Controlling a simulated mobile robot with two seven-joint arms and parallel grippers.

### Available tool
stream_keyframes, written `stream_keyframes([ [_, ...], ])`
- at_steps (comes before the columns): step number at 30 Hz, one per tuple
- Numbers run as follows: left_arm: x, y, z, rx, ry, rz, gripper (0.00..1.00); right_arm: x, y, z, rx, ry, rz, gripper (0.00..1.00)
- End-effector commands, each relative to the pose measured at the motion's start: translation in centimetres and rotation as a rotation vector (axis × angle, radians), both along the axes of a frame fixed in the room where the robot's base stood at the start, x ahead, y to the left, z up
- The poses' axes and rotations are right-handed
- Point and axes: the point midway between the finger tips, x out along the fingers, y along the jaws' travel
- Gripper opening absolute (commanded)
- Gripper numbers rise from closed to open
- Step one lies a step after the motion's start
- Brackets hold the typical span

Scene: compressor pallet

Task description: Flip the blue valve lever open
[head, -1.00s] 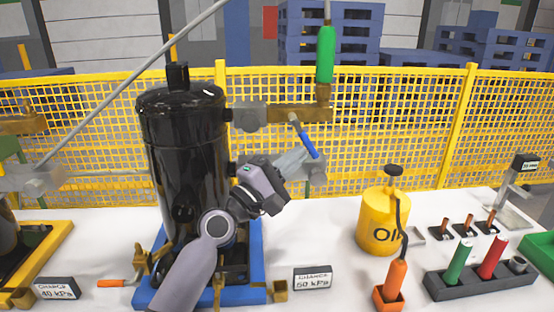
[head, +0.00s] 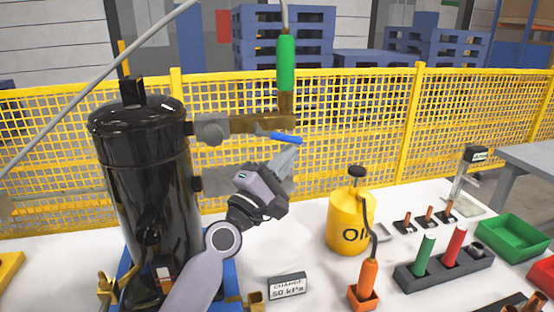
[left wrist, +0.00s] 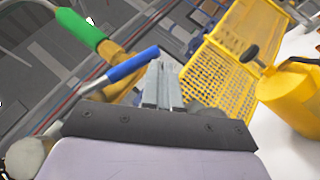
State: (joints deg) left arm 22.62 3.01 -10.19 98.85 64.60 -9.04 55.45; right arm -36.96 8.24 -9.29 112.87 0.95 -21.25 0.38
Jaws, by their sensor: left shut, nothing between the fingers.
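The blue valve lever (head: 286,138) sits just below the brass pipe (head: 245,123) on the compressor's right side. It lies nearly level, in line with the pipe. In the left wrist view the lever (left wrist: 132,64) runs up to the left of my fingertips. My left gripper (head: 291,150) is shut and empty, with its fingertips just under the lever's right end. I cannot tell whether they touch it. It also shows in the left wrist view (left wrist: 161,75). The black compressor (head: 150,180) stands upright on its blue base. My right gripper is not in view.
A green sleeve and hose (head: 286,62) rise above the pipe. A yellow oil can (head: 349,221) stands to the right, near an orange-handled tool (head: 368,277) and a grey holder (head: 445,268). The yellow mesh fence (head: 350,120) is behind.

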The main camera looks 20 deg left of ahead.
Motion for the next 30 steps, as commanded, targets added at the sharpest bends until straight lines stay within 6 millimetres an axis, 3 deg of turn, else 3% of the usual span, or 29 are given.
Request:
stream_keyframes([
  [12,0.6,-0.9,1.3,0.0,-0.001,0.0,0.0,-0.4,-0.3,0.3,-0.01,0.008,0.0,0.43],
  [30,0.6,-1.0,1.5,0.0,-0.001,0.0,0.0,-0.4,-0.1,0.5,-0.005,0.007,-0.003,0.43],
])
